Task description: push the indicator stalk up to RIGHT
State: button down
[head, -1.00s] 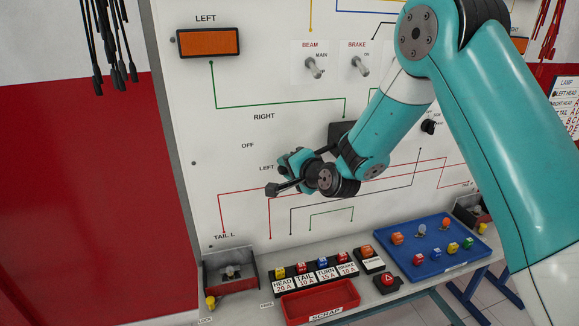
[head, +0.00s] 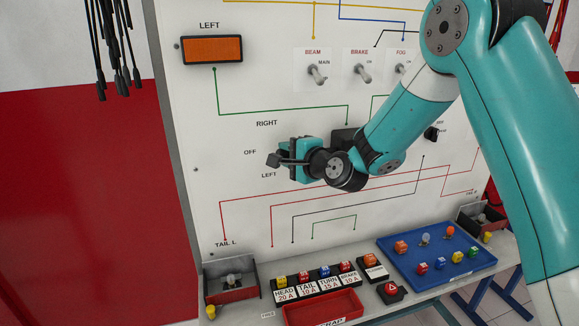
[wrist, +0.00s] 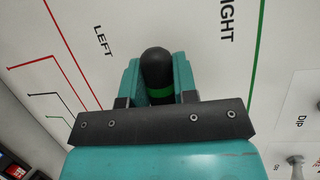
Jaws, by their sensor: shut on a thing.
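The indicator stalk (head: 273,160) sticks out to the left of my gripper (head: 298,160) in the head view, its dark end just right of the OFF label (head: 250,152). It stands above the LEFT label (head: 268,175) and below the RIGHT label (head: 267,124). In the wrist view the stalk (wrist: 156,68) is black and rounded with a green band. It sits between the two teal fingers of my gripper (wrist: 157,84), which are shut on it. The stalk's mount is hidden by my wrist.
Toggle switches (head: 317,75) are higher on the white panel. The left orange lamp (head: 212,49) is at upper left. Below, the bench holds a red scrap tray (head: 325,307), labelled fuses and a blue tray (head: 395,243). The panel left of the stalk is clear.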

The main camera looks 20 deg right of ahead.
jog(key=shift+d+r+m+t+y, duration=0.2)
jog(key=shift+r+m, duration=0.3)
jog(key=shift+r, duration=0.2)
jog(key=shift+d+r+m+t+y, duration=0.1)
jog(key=shift+r+m+t, duration=0.1)
jog(key=shift+r+m, duration=0.4)
jog(key=shift+d+r+m+t+y, duration=0.15)
jog(key=shift+r+m, duration=0.25)
jog(key=shift+r, duration=0.4)
jog(key=c, duration=0.9)
grip_release()
jog(key=shift+r, duration=0.1)
jog(key=shift+s+d, duration=0.2)
jog(key=shift+s, duration=0.1)
jog(key=b+v, duration=0.7)
jog(key=v, duration=0.9)
jog(key=shift+s+d+b, duration=0.15)
jog(key=shift+s+b, duration=0.2)
